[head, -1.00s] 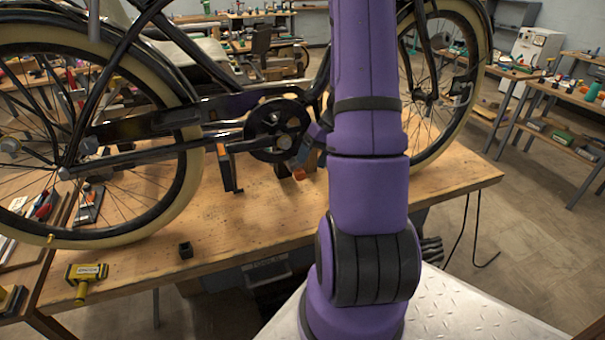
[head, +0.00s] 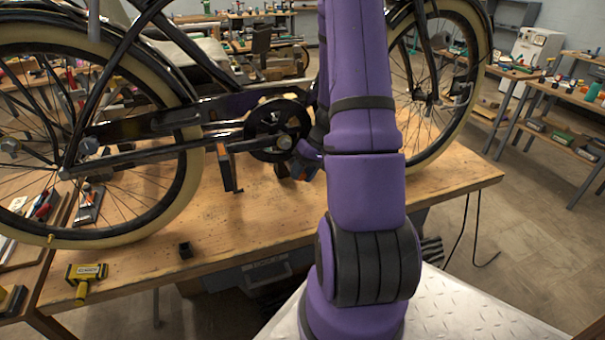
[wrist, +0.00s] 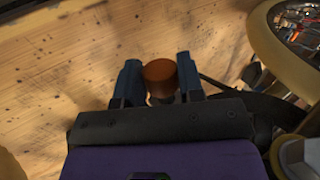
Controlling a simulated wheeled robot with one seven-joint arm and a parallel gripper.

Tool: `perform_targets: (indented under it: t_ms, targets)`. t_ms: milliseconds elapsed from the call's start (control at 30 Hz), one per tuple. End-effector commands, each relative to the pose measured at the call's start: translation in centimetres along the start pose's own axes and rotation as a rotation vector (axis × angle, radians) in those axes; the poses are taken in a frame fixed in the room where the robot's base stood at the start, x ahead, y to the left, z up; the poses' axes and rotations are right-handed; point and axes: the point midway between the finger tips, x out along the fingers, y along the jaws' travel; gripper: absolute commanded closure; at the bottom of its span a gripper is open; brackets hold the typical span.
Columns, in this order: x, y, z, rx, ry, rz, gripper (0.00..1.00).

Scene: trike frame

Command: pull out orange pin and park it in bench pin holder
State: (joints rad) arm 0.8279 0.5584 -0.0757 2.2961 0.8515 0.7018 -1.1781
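The orange pin (wrist: 160,72) shows its round orange-brown head in the wrist view, with a darker part below it. My gripper (wrist: 160,82) has one dark blue finger on each side of the pin's head. The fingers stand apart, with little room beside the head; firm contact is not visible. In the head view my gripper (head: 297,168) is low by the bike's crank, partly behind my arm, and the pin is hidden there. A small black block with a hollow top (head: 185,250), which looks like the pin holder, stands empty near the bench's front edge.
The bike's chainring (head: 277,130) and rear wheel (head: 190,185) are close to my gripper's left in the head view. A dark upright support (head: 229,170) stands beside the crank. A yellow tool (head: 86,278) lies at the front left. The bench top (head: 250,220) before the crank is clear.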

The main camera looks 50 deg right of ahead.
Motion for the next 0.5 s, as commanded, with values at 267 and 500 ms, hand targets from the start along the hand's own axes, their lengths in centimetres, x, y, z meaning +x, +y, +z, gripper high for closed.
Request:
perform_targets:
  t_ms: [267,500]
  targets:
    - [0.0,0.0,0.2,0.001,0.0,0.0,0.89]
    - [0.1,0.0,1.0,0.001,0.001,0.0,0.89]
